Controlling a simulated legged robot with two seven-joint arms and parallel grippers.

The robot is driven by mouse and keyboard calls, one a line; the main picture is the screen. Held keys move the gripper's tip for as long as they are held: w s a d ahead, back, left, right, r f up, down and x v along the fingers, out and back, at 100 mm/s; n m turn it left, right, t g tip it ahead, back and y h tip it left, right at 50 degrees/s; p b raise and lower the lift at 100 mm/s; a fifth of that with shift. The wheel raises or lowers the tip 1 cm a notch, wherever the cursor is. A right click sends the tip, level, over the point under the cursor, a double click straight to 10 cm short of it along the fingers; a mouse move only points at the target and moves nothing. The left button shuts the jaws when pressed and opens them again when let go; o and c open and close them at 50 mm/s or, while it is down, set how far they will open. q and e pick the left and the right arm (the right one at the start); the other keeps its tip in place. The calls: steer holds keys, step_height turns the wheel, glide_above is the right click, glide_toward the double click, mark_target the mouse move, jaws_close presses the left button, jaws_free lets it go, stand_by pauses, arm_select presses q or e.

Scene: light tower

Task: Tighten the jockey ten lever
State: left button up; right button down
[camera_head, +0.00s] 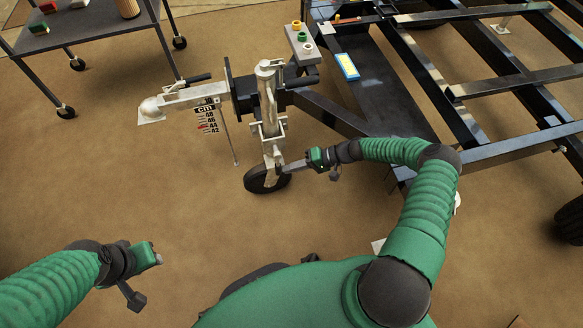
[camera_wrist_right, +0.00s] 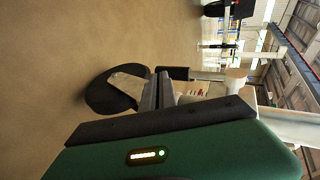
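The jockey wheel (camera_head: 262,181) stands on the floor under an upright metal tube (camera_head: 268,100) at the front of the trailer. A black handle (camera_head: 303,82) sticks out to the right near the top of the tube. I cannot tell for sure whether it is the lever. My right gripper (camera_head: 285,169) is low, beside the metal fork just above the wheel. In the right wrist view its fingers (camera_wrist_right: 158,88) lie close together, with the wheel (camera_wrist_right: 105,91) and pale fork behind them; nothing clearly shows between them. My left gripper (camera_head: 157,259) is at lower left, apart from everything, its fingers unclear.
The black trailer frame (camera_head: 450,92) fills the upper right. A grey wheeled cart (camera_head: 90,27) stands at upper left. The brown floor to the left is clear.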

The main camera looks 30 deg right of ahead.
steer(key=shift+a, duration=0.25)
steer(key=s+a+r+n+g+h+p, duration=0.1)
steer(key=s+a+r+g+p, duration=0.15)
steer(key=s, duration=0.45)
steer(key=s+a+r+n+g+h+p, duration=0.1)
steer(key=s+r+p, duration=0.1)
steer(key=s+p, duration=0.3)
steer(key=s+a+r+n+g+h+p, duration=0.1)
steer(key=s+r+g+p, duration=0.15)
steer(key=s, duration=0.55)
step_height(320, 180, up, 55)
steer(key=w+a+n+t+h+p, duration=0.1)
steer(key=h+p, duration=0.7)
steer(key=p, duration=2.2)
steer(key=shift+w+a+t, duration=0.4)
steer(key=shift+w+t, duration=0.35)
steer(key=shift+t, duration=0.25)
